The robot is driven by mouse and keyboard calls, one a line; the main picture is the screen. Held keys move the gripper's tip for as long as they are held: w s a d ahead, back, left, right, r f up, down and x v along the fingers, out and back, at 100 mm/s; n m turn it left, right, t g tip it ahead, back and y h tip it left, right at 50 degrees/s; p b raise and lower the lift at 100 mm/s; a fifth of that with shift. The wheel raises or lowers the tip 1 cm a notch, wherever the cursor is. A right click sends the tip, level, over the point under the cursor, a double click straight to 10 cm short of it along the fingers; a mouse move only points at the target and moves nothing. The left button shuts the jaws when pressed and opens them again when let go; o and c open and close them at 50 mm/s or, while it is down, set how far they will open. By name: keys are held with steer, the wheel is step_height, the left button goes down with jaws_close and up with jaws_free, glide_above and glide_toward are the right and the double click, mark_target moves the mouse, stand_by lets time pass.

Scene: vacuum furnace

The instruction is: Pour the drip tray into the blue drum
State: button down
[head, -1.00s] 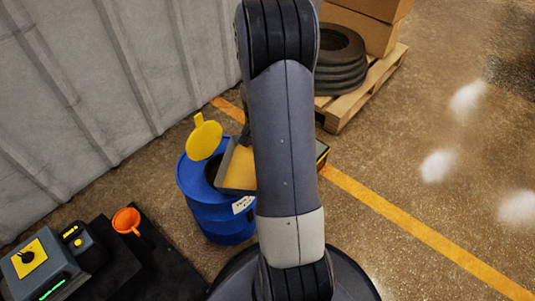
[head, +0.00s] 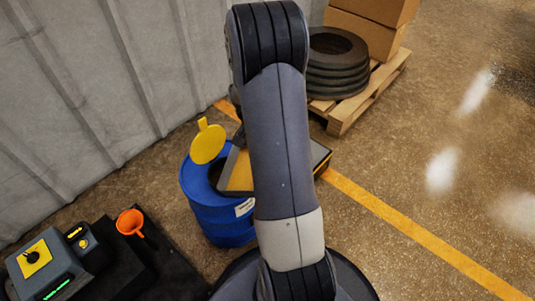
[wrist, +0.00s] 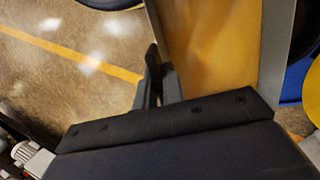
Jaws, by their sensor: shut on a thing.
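The drip tray (head: 236,172) has grey walls and an amber inside, partly hidden behind my arm in the head view. It is tilted, with its left end over the open top of the blue drum (head: 223,226). My gripper (wrist: 158,78) is shut on the tray's side wall in the wrist view, where the amber inside (wrist: 207,45) fills the upper middle. The drum's blue (wrist: 299,80) shows at the right edge. I cannot tell whether liquid is flowing out.
A yellow lid (head: 208,145) stands raised at the drum's rim. An orange funnel (head: 130,221) and a grey control box (head: 42,262) are at lower left. Stacked tyres (head: 338,65) and cartons sit on a pallet (head: 350,112) behind. The right floor is clear.

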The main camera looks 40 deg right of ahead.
steer(key=shift+w+a+r+g+h+p, duration=0.25)
steer(key=shift+r+g+p, duration=0.1)
steer(key=shift+r, duration=0.15)
steer(key=shift+w+a+r+g+h+p, duration=0.2)
steer(key=shift+w+r+g+h+p, duration=0.15)
steer(key=shift+r, duration=0.15)
steer(key=shift+w+a+r+g+h+p, duration=0.25)
steer(key=shift+r+g+p, duration=0.1)
steer(key=shift+r, duration=0.15)
steer(key=shift+w+a+r+g+h+p, duration=0.55)
steer(key=shift+w+a+r+g+p, duration=0.15)
steer(key=shift+r+p, duration=0.3)
stand_by(0.3)
steer(key=shift+w+a+r+g+h+p, duration=0.65)
steer(key=shift+w+a+g+h+p, duration=0.1)
steer(key=shift+w+p, duration=0.2)
stand_by(0.4)
steer(key=shift+w+a+r+m+g+h+p, duration=0.35)
steer(key=shift+w+a+r+g+h, duration=0.1)
steer(key=shift+w+a+g, duration=0.2)
stand_by(0.7)
